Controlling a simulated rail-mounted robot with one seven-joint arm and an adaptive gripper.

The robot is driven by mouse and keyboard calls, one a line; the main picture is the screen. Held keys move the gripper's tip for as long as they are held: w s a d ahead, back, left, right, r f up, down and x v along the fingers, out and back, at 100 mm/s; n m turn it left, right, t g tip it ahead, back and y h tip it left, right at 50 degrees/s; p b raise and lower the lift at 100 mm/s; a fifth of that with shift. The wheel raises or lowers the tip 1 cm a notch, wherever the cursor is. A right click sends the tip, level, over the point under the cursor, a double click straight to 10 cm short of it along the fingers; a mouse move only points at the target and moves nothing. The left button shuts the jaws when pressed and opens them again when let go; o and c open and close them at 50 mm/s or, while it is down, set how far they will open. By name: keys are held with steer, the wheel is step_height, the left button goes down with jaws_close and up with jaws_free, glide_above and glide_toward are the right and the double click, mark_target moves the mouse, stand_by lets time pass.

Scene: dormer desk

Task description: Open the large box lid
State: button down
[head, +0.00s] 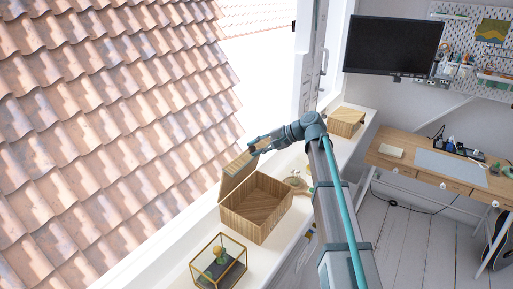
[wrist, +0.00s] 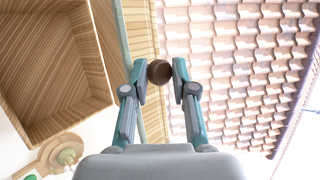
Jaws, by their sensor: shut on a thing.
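The large box (head: 262,228) is light striped wood and stands on the white windowsill, its inside open to view. In the wrist view the open box (wrist: 50,70) fills the upper left and looks empty. Its lid (head: 237,172) is tilted up at the box's window side. In the wrist view the lid (wrist: 142,35) shows as a narrow strip beside the box. A round brown knob (wrist: 159,72) sits between my fingertips. My gripper (head: 254,147) is at the lid's upper edge, shut on the knob, which it hides in the head view.
A glass case with a plant (head: 218,264) stands in front of the box on the sill. A smaller wooden box (head: 346,121) stands farther back. A round wooden item (head: 297,184) lies right of the large box. A desk (head: 440,174) is at right; roof tiles (head: 100,120) lie outside.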

steer(key=shift+r, duration=0.1)
steer(key=c, duration=0.9)
jaws_free()
steer(key=w+d+r+p, duration=0.1)
steer(key=d+r+p, duration=0.4)
steer(key=r, duration=0.6)
steer(key=shift+w+d, duration=0.3)
steer(key=shift+w, duration=0.05)
stand_by(0.3)
steer(key=v, duration=1.2)
